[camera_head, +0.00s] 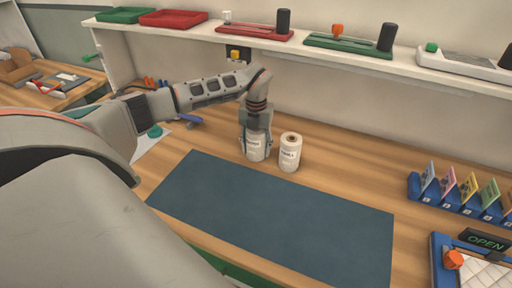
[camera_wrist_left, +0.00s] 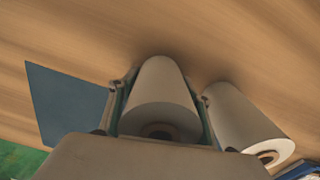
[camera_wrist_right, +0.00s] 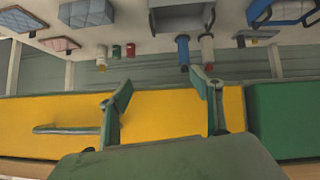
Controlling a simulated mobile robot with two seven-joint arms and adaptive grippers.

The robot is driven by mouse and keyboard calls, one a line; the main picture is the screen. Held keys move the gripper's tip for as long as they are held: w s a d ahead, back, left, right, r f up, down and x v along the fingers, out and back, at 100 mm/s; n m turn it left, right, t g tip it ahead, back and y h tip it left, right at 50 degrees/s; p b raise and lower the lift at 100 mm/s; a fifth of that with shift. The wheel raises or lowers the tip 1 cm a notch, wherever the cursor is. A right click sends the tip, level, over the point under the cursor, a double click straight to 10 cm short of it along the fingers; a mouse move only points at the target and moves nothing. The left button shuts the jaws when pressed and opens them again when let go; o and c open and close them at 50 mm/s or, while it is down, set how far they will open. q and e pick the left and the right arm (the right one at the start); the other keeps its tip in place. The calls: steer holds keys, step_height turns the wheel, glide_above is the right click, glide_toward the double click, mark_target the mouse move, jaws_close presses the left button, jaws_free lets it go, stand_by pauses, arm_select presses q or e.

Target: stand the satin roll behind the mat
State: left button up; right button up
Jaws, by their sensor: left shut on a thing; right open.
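Two white rolls with printed labels stand upright side by side on the wooden bench, just behind the dark blue mat (camera_head: 280,220). My left gripper (camera_head: 256,146) points down and is shut on the left roll (camera_head: 254,152). The right-hand roll (camera_head: 290,154) is free. In the left wrist view the held roll (camera_wrist_left: 160,92) sits between the fingers, with the other roll (camera_wrist_left: 240,117) close on the right. The labels are too small to tell which roll is satin. My right gripper (camera_wrist_right: 160,95) is open and empty in its wrist view, before a yellow drawer front.
A shelf (camera_head: 350,52) with trays and dark cylinders runs above the back of the bench. A blue card rack (camera_head: 460,200) and an OPEN sign (camera_head: 487,240) are at the right. The mat is bare. The bench right of the rolls is clear.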

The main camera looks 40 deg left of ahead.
arm_select(q)
steer(key=o, duration=1.4)
steer(key=shift+f, duration=0.1)
step_height(320, 180, up, 12)
steer(key=shift+r, duration=0.15)
